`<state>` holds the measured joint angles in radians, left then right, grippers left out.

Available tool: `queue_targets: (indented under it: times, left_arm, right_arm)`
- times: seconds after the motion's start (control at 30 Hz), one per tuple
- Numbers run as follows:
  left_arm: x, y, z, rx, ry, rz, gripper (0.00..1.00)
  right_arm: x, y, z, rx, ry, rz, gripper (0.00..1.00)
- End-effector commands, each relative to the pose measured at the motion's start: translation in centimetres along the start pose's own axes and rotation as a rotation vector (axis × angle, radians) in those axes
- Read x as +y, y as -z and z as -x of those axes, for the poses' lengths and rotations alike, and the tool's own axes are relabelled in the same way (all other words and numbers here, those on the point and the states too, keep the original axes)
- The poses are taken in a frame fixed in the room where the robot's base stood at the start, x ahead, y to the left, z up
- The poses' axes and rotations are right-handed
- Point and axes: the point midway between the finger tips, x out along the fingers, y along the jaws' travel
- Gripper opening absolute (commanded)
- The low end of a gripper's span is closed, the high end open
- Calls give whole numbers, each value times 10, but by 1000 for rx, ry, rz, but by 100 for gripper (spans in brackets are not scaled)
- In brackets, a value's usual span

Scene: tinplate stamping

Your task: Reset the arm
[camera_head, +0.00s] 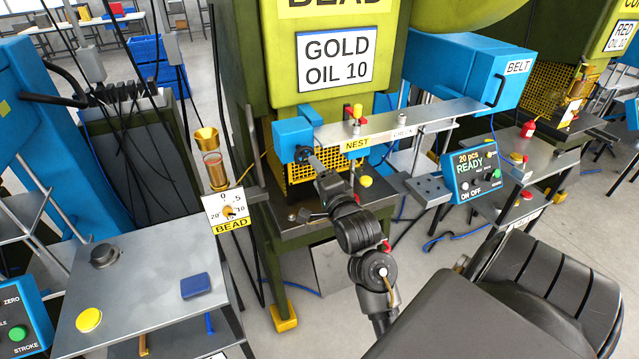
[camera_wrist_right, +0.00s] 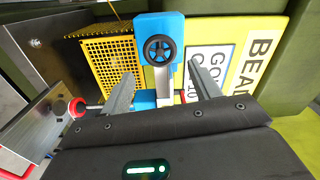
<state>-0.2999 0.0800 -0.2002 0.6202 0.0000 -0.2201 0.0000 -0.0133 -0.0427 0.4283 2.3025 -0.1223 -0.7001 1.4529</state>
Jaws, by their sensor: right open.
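My right arm comes in from the lower right in the head view, and its gripper (camera_head: 312,164) is in front of the green press marked GOLD OIL 10 (camera_head: 337,58). In the right wrist view the two fingers of this gripper (camera_wrist_right: 160,70) are apart, with nothing held between them. A black handwheel (camera_wrist_right: 159,48) on a blue block (camera_wrist_right: 170,22) shows beyond the fingers. I cannot tell whether the fingers touch it. The blue block also shows in the head view (camera_head: 292,134). My left gripper is not in view.
A NEST/CHECK rail (camera_head: 410,127) and a READY panel (camera_head: 477,170) stand right of the gripper. A yellow mesh guard (camera_wrist_right: 108,62) is beside the handwheel. At left are a BEAD dial (camera_head: 227,210) and a grey table (camera_head: 140,285) with a yellow button.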

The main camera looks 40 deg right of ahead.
Motion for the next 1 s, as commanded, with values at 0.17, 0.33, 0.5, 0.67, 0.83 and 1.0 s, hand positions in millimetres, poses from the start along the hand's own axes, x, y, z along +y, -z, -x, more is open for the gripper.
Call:
queue_targets:
  times: [0.17, 0.33, 0.5, 0.67, 0.83, 1.0]
  left_arm:
    - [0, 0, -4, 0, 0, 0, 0]
    - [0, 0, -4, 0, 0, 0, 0]
    - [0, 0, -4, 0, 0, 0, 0]
    - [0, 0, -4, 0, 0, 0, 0]
    - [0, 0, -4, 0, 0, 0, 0]
    - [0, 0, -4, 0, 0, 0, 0]
  right_arm:
    - [0, 0, 11, 0, 1, 0, 62]
    - [-1, 0, 11, 0, 1, 0, 62]
    - [-1, 0, 11, 0, 1, 0, 62]
    - [-1, 0, 11, 1, 1, 0, 62]
    - [-2, 0, 11, 1, 6, 57, 62]
    - [23, -6, -4, -8, -6, 306, 62]
